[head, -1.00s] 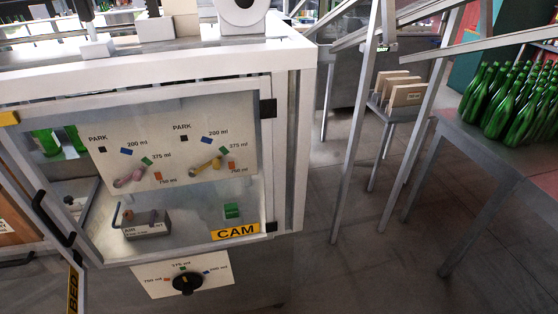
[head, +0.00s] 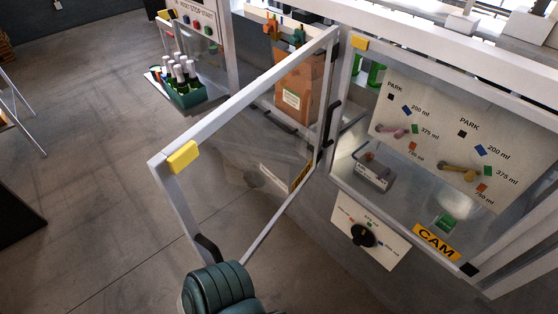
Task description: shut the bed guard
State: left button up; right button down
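The bed guard (head: 248,97) is a clear panel in a pale metal frame. It stands swung open, out from the machine, its far edge beside the cam guard. A yellow block (head: 182,157) sits on its near upper corner, and a dark handle (head: 207,248) is on its near edge. A teal rounded part of my arm, probably the left, rises from the bottom edge just below this handle. It hides any fingers, so I cannot tell whether they touch the handle. My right gripper is out of view.
The cam guard (head: 437,241) is shut on the right, with a black handle (head: 331,122) at its left edge. A knob panel (head: 364,234) is below it. A brown box (head: 297,90) stands behind the bed guard. A bottle crate (head: 184,93) is further left.

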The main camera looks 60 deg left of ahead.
aim_at(164, 166)
jog(key=k+l+u, duration=0.1)
jog(key=u, duration=1.75)
